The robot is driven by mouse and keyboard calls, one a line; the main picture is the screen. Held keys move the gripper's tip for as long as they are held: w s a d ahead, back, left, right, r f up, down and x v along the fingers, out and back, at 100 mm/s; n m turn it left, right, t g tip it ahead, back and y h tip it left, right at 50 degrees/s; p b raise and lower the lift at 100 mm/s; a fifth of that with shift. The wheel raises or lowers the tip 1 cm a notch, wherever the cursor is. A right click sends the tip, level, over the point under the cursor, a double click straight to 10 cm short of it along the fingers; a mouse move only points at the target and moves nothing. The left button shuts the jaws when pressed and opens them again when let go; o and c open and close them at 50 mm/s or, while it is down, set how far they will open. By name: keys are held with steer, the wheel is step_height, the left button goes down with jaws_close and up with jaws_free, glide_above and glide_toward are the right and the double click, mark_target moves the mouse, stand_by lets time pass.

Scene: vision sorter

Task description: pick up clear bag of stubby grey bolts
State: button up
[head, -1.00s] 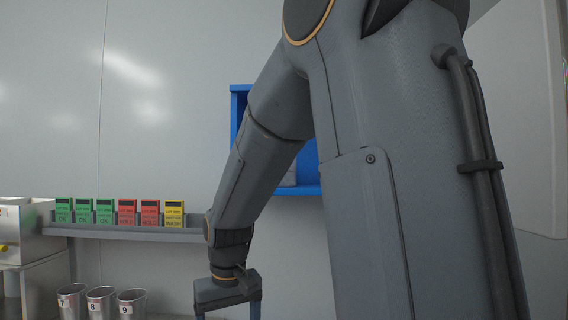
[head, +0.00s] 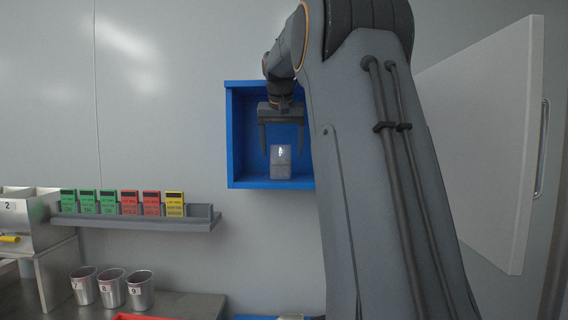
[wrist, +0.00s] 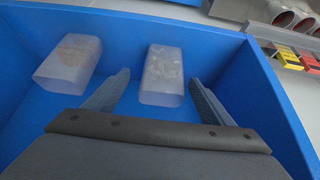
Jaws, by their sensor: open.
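A clear bag with pale grey contents (wrist: 162,78) stands in the blue bin, ahead of my gripper (wrist: 158,80) in the wrist view. My gripper is open, with one finger on either side of the bag's near end. I cannot make out the bolts' shape. A second clear bag, with brownish contents (wrist: 70,60), stands to its left, apart from it. In the head view my gripper (head: 281,155) points down into the blue bin (head: 234,135), above and around a translucent bag (head: 281,167). My arm hides the bin's right side.
A grey shelf (head: 140,222) with green, red and yellow cards (head: 175,203) is at left. Numbered metal cups (head: 110,287) stand below it. A white panel with a handle (head: 490,130) stands at right.

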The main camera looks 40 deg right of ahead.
mark_target(281, 165)
steer(key=shift+a+p+x, duration=0.2)
steer(key=shift+p+x, duration=0.5)
steer(key=shift+x, duration=0.95)
steer(key=shift+a+p+x, duration=0.2)
steer(key=shift+p+x, duration=0.45)
steer(key=shift+x, duration=0.95)
steer(key=shift+s+f, duration=0.1)
steer(key=shift+f, duration=0.05)
steer(key=c, duration=1.4)
steer(key=shift+o, duration=0.2)
